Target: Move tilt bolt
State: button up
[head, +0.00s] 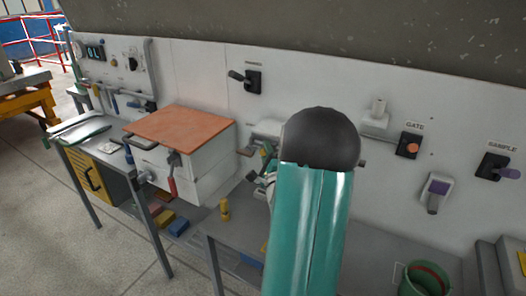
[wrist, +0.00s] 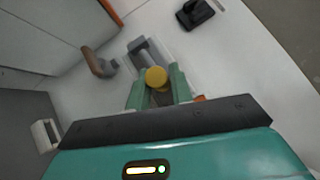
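In the wrist view a grey bolt-like fitting with a round yellow knob (wrist: 156,77) sits on a pale plate on the white panel. I take it for the tilt bolt; no label on it is readable. My gripper (wrist: 158,84) has its two green fingers parted, one on each side of the knob. I cannot tell whether they touch it. In the head view my teal arm hides most of my gripper and the knob. Part of a pale fitting (head: 267,128) shows left of the arm's dark rounded joint.
A black lever switch (head: 253,80) is above the fitting. A white box with an orange-brown top (head: 180,124) stands left. On the panel at right are the GATE switch (head: 409,146) and SAMPLE switch (head: 494,166). A green bucket (head: 424,280) is at lower right.

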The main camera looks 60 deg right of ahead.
jog(key=o, duration=0.3)
jog(key=shift+s, duration=0.3)
jog(key=shift+w, duration=0.25)
jog(key=v, duration=1.3)
jog(key=shift+s+a, duration=0.25)
jog(key=shift+a, duration=0.05)
jog(key=shift+f, duration=0.1)
